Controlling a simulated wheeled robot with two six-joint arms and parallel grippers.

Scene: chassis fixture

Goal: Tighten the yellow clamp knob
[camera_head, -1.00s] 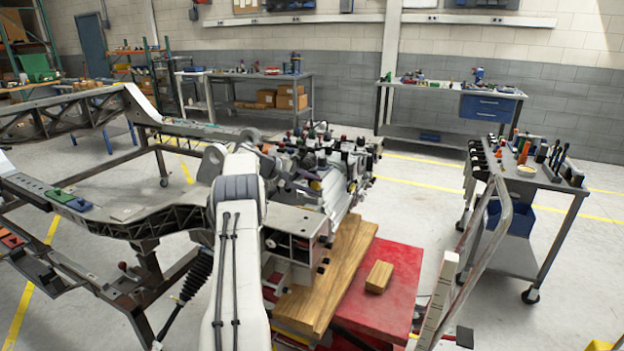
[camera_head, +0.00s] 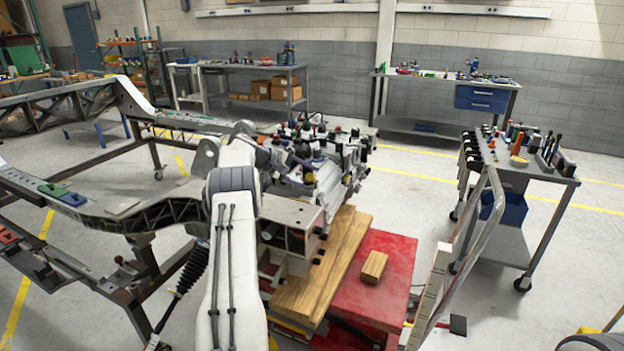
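My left arm rises in front of the chassis fixture, and my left gripper (camera_head: 296,163) is among the crowded dark fittings on the fixture's far part. Its fingers are too small and too covered to tell whether they are open or shut. I cannot clearly pick out the yellow clamp knob; a small yellowish spot (camera_head: 309,177) shows among the fittings near the gripper, but I cannot tell if it is the knob. The fixture's grey block (camera_head: 289,214) stands beside a wooden board. My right gripper is not in view.
A red platform (camera_head: 372,290) with a small wooden block (camera_head: 374,266) is right of the fixture. A tool cart (camera_head: 520,175) stands further right. A dark frame (camera_head: 150,210) fills the left. Open floor lies between fixture and cart.

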